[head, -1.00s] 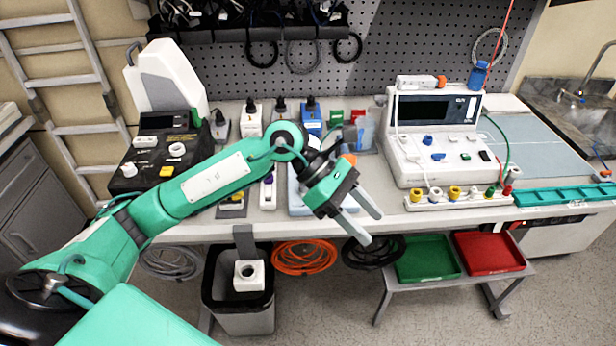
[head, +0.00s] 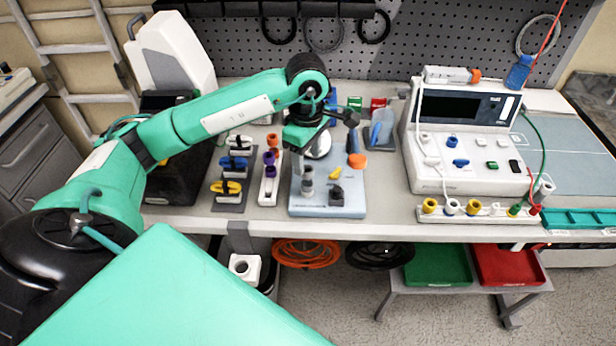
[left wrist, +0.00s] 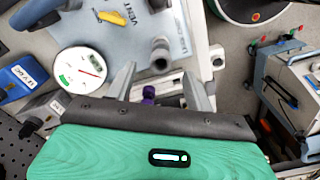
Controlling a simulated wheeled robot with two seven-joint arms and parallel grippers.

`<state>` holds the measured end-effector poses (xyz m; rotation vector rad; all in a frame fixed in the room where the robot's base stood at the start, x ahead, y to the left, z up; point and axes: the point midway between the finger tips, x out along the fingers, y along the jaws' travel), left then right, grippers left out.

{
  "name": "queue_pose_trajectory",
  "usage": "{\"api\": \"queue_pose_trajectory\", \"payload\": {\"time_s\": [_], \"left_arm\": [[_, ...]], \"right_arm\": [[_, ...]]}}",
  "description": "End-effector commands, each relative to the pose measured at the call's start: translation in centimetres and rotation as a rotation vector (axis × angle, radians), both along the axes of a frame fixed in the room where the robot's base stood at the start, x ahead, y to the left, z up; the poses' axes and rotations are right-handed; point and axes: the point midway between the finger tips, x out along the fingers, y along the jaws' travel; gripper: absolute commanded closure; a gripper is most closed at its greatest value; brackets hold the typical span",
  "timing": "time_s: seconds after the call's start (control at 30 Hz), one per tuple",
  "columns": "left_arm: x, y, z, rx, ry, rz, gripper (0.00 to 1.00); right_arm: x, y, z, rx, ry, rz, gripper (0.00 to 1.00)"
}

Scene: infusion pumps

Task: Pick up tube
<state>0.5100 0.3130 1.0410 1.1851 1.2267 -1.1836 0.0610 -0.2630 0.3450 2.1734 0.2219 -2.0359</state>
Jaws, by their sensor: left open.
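A short grey tube-like fitting (head: 307,180) stands on the pale blue board (head: 325,208). It also shows in the left wrist view (left wrist: 160,52), just beyond the fingertips. A rack (head: 268,192) with purple pieces (head: 270,165) stands left of the board. A purple piece (left wrist: 148,93) shows between my fingers in the wrist view. I cannot tell which piece is the task's tube. My left gripper (left wrist: 157,80) is open and empty, pointing down above the board's left side. In the head view its fingers are hard to make out. My right gripper is not in view.
The board also bears a round gauge (left wrist: 80,69) and a yellow lever (left wrist: 113,18). A rack with coloured clips (head: 228,190) stands at left. A white pump device (head: 465,150) stands at right. Green (head: 437,268) and red (head: 510,265) trays sit below the table.

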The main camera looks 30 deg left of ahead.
Motion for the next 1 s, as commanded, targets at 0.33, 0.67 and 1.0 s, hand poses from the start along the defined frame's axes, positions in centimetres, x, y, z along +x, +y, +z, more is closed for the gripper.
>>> {"api": "queue_pose_trajectory", "payload": {"time_s": [0.33, 0.67, 1.0], "left_arm": [[0.0, 0.0, -2.8, -0.002, 0.002, 0.001, 0.47], [-0.2, -0.1, -6.6, -0.003, 0.003, 0.001, 0.47], [-0.1, -0.1, -7.7, -0.002, -0.001, 0.000, 0.47]], "right_arm": [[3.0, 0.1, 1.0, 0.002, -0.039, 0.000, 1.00], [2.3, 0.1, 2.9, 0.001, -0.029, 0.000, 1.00], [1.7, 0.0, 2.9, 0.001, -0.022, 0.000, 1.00]]}}
